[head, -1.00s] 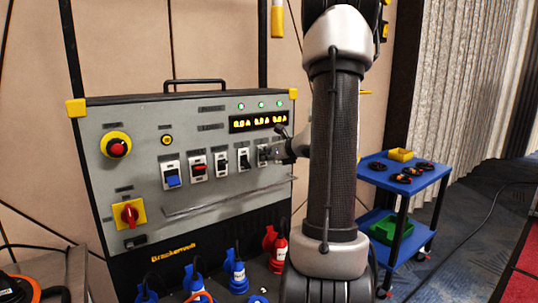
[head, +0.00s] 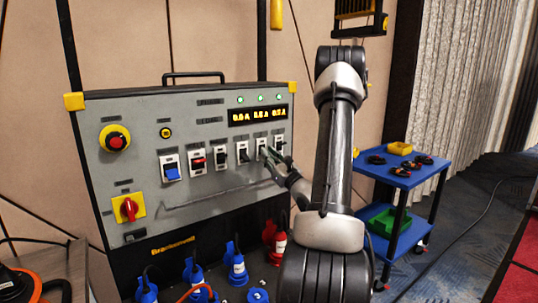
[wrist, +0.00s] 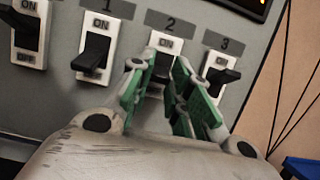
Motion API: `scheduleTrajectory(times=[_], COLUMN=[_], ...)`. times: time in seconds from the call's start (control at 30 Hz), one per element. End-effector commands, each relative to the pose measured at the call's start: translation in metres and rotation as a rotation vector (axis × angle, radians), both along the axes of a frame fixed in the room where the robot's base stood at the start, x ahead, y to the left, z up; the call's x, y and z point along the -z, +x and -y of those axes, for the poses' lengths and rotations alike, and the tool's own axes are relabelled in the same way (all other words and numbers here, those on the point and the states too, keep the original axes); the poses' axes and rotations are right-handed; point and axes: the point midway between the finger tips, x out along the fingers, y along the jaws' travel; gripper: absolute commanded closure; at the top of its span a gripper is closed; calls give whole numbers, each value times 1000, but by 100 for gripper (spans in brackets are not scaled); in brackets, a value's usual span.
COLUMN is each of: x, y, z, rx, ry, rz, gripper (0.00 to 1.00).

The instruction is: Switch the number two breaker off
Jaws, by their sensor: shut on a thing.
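The number two breaker (wrist: 162,68) is a black lever on a white plate, under the label 2, with ON marked at its top. My gripper (wrist: 172,88) has its green-padded fingers on either side of this lever, shut on it. The fingers hide the lower part of the plate, so I cannot tell the lever's exact position. In the head view my gripper (head: 268,158) is at the panel's right side, in front of the number two breaker (head: 262,147).
Number one breaker (wrist: 95,50) is close on the left and number three breaker (wrist: 220,78) close on the right. The grey panel (head: 205,120) also carries blue and red switches, a yellow-lit display and a rail below the breakers. A blue cart (head: 400,175) stands to the right.

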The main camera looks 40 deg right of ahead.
Motion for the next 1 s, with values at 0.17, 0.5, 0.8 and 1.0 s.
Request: scheduleTrajectory(times=[0.17, 0.5, 0.8, 1.0], x=[7, 9, 8, 8], y=[1, 3, 3, 3], z=[0, 0, 0, 0], rx=[0, -1, -1, -2], ry=[-2, -6, -6, -6], rz=[79, 146, 148, 149], gripper=[100, 100, 100, 59])
